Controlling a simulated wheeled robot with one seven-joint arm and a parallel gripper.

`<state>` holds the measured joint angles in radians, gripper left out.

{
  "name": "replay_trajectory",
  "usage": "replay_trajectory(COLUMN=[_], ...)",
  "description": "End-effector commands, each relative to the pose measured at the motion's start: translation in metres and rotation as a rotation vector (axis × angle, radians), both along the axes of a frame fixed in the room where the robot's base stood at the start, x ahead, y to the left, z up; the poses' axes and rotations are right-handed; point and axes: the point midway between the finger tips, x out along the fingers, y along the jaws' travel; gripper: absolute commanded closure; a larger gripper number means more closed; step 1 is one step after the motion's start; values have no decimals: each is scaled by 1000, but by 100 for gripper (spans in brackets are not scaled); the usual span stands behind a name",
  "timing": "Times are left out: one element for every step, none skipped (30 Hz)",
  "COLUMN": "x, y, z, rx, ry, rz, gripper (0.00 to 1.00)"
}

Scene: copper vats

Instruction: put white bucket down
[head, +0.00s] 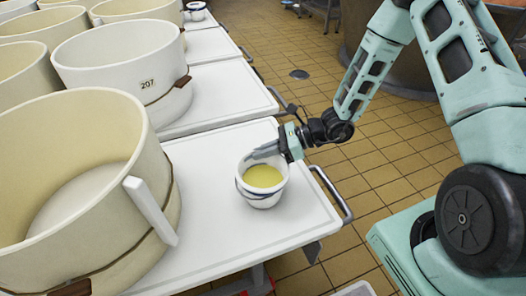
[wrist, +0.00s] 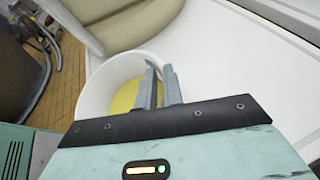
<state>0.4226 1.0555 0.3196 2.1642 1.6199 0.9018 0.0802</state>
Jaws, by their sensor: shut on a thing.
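The white bucket (head: 262,202) is upright over the front white table (head: 215,205), near its right side, and holds yellow liquid (head: 263,176). Whether its base touches the tabletop I cannot tell. My gripper (head: 263,151) reaches in from the right and is shut on the bucket's rim at the back. In the wrist view the bucket (wrist: 92,92) sits beyond my gripper (wrist: 160,72), whose two fingers extend over the rim and the liquid. The fingers hide part of the rim.
A large cream vat (head: 70,170) with a white handle stands close on the left of the same table. Another vat (head: 120,65), marked 207, stands on the table behind. A metal rail (head: 333,195) runs along the table's right edge. Bare tabletop lies around the bucket.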

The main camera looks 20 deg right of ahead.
Motion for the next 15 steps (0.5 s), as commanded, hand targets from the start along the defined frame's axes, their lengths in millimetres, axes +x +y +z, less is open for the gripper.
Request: replay_trajectory(x=[0,0,0,0,0,0,0,0,0,0,0,0,0,0,0], y=[0,0,0,1,1,0,0,0,0,0,0,0,0,0,0], z=[1,0,-1,-2,-3,-3,-3,-3,-3,-3,-2,-2,-2,-2,-2], rx=[3,3,3,3,3,0,0,0,0,0,0,0,0,0,0], ry=[-1,0,0,0,0,1,1,1,1,1,1,1,1,1,1], rz=[0,0,0,0,0,0,0,0,0,0,0,0,0,0,0], gripper=[100,100,100,100,100,80,72,69,69,69,69,69,69,69,69])
